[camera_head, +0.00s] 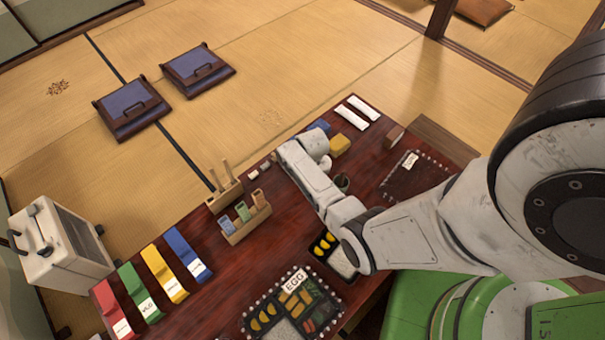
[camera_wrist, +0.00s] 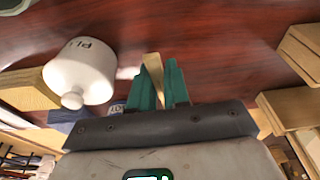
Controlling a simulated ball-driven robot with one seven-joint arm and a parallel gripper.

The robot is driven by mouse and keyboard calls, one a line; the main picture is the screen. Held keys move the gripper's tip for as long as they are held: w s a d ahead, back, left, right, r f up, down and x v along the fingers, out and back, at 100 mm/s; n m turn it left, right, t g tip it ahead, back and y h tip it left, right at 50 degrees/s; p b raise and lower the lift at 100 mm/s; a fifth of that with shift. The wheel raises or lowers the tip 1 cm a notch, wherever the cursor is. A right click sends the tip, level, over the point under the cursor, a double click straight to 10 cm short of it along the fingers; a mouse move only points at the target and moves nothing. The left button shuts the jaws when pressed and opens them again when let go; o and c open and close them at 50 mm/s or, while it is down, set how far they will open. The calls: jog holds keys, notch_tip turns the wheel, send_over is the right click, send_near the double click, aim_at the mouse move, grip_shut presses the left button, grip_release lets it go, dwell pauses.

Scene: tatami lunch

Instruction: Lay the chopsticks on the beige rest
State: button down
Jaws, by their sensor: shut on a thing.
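My gripper (camera_wrist: 160,84) has green fingers and is shut on a narrow tan piece, which looks like the chopsticks (camera_wrist: 153,66). The piece stands up between the fingers and extends a little past them, over the dark red table. In the head view my arm reaches across the table, and the fingertips and the held piece are hidden or too small to make out. A small pale block (camera_head: 252,174) lies on the table left of my wrist. I cannot tell whether it is the beige rest.
A white lettered pot (camera_wrist: 80,70) stands close left of the fingers. A yellow block (camera_head: 340,144) is near the far edge. Wooden holders (camera_head: 246,228) stand to the left. A lunch box labelled EGG (camera_head: 249,310) is at the front. Bare table lies beyond the fingers.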

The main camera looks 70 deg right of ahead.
jog(key=c, duration=0.5)
grip_release()
jog(key=shift+c, duration=0.2)
dwell(0.3)
jog(key=shift+r+p, duration=3.45)
jog(key=shift+r, duration=0.05)
